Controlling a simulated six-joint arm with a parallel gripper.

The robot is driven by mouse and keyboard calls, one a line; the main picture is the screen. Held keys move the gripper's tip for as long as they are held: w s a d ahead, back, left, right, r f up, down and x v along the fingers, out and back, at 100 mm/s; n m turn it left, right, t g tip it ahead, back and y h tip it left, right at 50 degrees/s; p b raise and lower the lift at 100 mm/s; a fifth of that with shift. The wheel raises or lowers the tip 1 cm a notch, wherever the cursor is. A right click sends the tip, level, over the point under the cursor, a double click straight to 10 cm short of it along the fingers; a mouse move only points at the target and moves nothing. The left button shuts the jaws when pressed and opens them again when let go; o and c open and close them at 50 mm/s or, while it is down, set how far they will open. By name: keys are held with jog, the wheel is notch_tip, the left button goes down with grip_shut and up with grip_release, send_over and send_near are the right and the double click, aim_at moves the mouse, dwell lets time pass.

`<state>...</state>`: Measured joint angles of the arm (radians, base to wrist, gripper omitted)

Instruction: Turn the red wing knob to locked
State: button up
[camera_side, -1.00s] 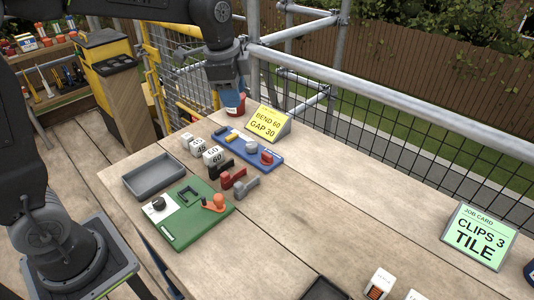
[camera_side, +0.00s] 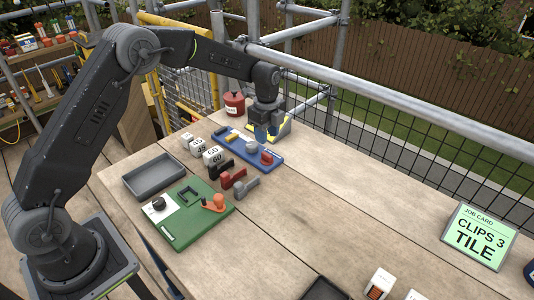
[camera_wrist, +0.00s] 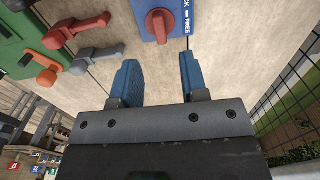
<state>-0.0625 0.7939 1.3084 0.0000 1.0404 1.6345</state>
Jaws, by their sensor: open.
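The red wing knob (camera_side: 267,158) sits at the near right end of the blue board (camera_side: 238,139). In the wrist view the red knob (camera_wrist: 160,24) shows near the top middle, on the blue board's end (camera_wrist: 140,12). Beside it are white letters, partly cut off, with "FREE" readable; its wing lies roughly along the board's length in that view. My gripper (camera_side: 267,136) is above the far side of the blue board. In the wrist view my gripper's two blue fingers (camera_wrist: 156,78) are apart with nothing between them, and the knob lies just beyond their tips.
A green board (camera_side: 190,228) with an orange lever, a grey tray (camera_side: 154,176), and red and grey handles (camera_side: 240,183) lie nearby. Numbered white blocks (camera_side: 203,149) stand left of the blue board.

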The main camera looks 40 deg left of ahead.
aim_at(267, 154)
notch_tip(267, 154, down, 8)
jog(key=shift+r, duration=0.15)
dwell(0.3)
grip_shut()
